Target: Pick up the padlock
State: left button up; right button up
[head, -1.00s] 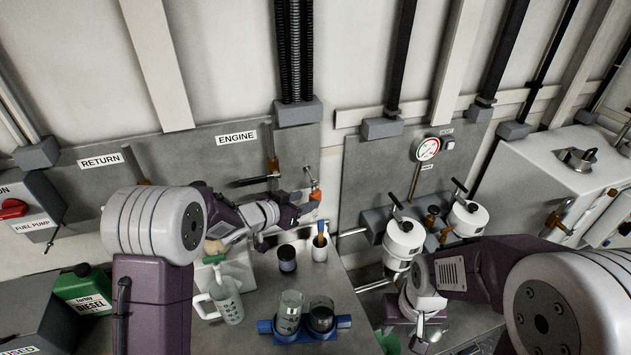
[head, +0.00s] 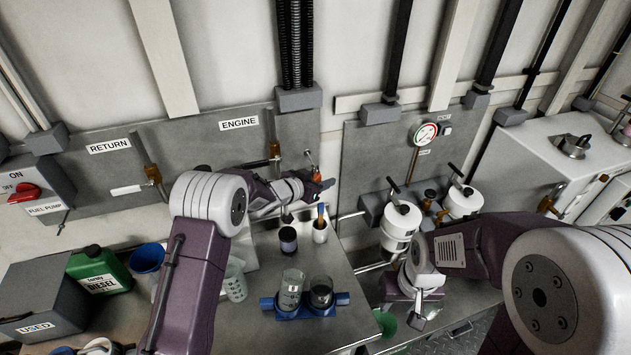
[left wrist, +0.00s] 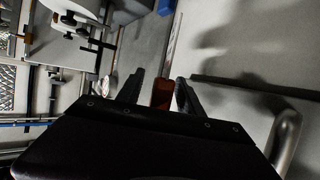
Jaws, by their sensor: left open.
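A small red-orange body (head: 316,173), which looks like the padlock, hangs by the pipe at the right end of the ENGINE panel. My left gripper (head: 323,184) is right at it in the head view and partly covers it. In the left wrist view a red-brown block (left wrist: 162,95) shows between the two open fingers of my left gripper (left wrist: 160,88). I cannot tell whether the fingers touch it. The shackle is not clear. My right gripper (head: 418,312) is low by the white filter housings; its jaws are too small to read.
A bench below holds a blue holder (head: 340,299) with two glass jars, a dark jar (head: 288,239), a white cup (head: 320,232) and a measuring jug (head: 235,285). A green diesel can (head: 98,268) stands at left. White filter housings (head: 400,226) hang at right.

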pick_arm(q)
jog(key=shift+s+a+r, duration=0.1)
jog(key=shift+s, duration=0.05)
grip_shut()
pick_arm(e)
jog(key=shift+s, duration=0.1)
jog(key=shift+r, duration=0.1)
